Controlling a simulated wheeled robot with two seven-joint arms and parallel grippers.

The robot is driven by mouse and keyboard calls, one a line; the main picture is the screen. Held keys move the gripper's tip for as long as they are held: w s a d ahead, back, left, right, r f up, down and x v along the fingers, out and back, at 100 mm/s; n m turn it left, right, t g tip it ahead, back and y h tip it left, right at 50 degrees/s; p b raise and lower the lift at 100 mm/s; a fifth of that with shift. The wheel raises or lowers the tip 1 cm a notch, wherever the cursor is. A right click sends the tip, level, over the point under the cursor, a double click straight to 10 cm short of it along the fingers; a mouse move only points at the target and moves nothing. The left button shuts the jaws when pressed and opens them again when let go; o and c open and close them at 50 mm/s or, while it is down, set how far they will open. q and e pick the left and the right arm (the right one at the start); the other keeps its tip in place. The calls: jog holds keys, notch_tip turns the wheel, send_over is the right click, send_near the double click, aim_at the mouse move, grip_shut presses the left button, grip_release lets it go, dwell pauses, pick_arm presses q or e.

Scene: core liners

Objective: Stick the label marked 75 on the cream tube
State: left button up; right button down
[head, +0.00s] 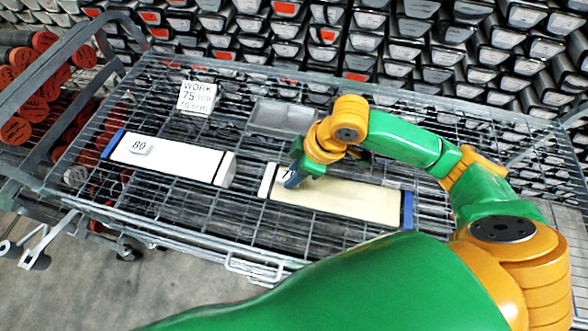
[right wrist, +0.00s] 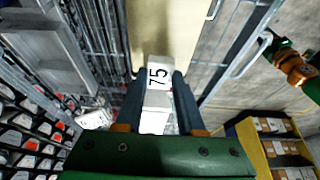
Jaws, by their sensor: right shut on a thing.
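The cream tube (head: 345,201) lies on the wire rack, with a white cap at its left end and a blue cap at its right. My right gripper (head: 291,180) is over its left end, pointing down. In the right wrist view the gripper (right wrist: 154,88) is shut on a small white label marked 75 (right wrist: 157,73). The label is over the white-cap end of the cream tube (right wrist: 165,28); I cannot tell whether it touches. In the head view the fingers mostly hide the label. My left gripper is not in the head view.
A white tube (head: 185,162) bearing a label marked 80 (head: 140,146) lies to the left. A white card reading WORK 75 (head: 197,97) stands behind it. A shallow grey tray (head: 285,117) sits behind the cream tube. Stacked core boxes line the back.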

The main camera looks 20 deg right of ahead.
jog(key=shift+f+b, duration=0.5)
jog(key=shift+f, duration=0.65)
dwell(0.4)
jog(key=shift+c, duration=2.2)
grip_release()
jog(key=shift+o, duration=0.2)
jog(key=o, duration=0.4)
jog(key=shift+r, duration=0.1)
notch_tip(320, 180, up, 7)
jog(key=p, duration=0.9)
jog(key=shift+r, duration=0.1)
